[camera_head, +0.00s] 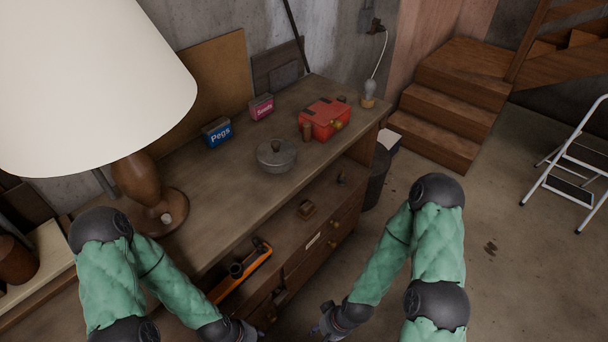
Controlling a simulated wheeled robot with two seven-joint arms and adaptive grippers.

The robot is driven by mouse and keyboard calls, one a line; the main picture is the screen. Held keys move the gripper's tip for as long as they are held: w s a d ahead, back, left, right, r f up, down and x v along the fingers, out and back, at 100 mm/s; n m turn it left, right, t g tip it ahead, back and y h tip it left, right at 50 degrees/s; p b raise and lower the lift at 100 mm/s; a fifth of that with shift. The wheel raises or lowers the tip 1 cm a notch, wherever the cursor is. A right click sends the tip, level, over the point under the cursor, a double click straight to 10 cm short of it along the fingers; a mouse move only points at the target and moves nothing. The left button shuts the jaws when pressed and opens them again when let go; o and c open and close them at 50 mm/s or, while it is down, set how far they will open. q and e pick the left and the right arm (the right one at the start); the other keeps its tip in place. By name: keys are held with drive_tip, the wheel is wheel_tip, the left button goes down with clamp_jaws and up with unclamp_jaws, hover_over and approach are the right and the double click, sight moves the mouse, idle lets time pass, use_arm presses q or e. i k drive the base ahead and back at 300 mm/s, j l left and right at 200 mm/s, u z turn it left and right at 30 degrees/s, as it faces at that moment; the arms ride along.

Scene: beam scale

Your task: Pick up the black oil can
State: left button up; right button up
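I cannot make out a black oil can for certain in the head view. My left gripper (250,334) is at the bottom edge of the view, in front of the cabinet's lower part, and is partly cut off. My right gripper (322,331) is also at the bottom edge, a little to the right, with its fingers partly out of the picture. Both are low and apart from the things on the bench top. Whether their fingers are open or shut does not show.
The wooden bench (225,205) holds a grey lidded pot (277,157), a red toolbox (323,121), a blue Pegs tin (217,134), a pink Seeds tin (261,108) and a large lamp (137,185). An orange and black tool (242,270) lies on the shelf below. Floor (515,255) at right is mostly clear.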

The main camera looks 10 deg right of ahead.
sight(341, 181)
drive_tip(key=i+l+u, duration=0.15)
drive_tip(key=l+u, duration=0.15)
drive_tip(key=i+l+u, duration=0.15)
drive_tip(key=l+u, duration=0.15)
drive_tip(key=i+l+u, duration=0.1)
drive_tip(key=l+u, duration=0.15)
drive_tip(key=l, duration=0.2)
drive_tip(key=l+u, duration=0.7)
drive_tip(key=l, duration=2.7)
drive_tip(key=i+l, duration=0.1)
drive_tip(key=l, duration=0.45)
drive_tip(key=i+l, duration=0.1)
drive_tip(key=l, duration=0.5)
drive_tip(key=i+l, duration=0.1)
drive_tip(key=l, duration=0.45)
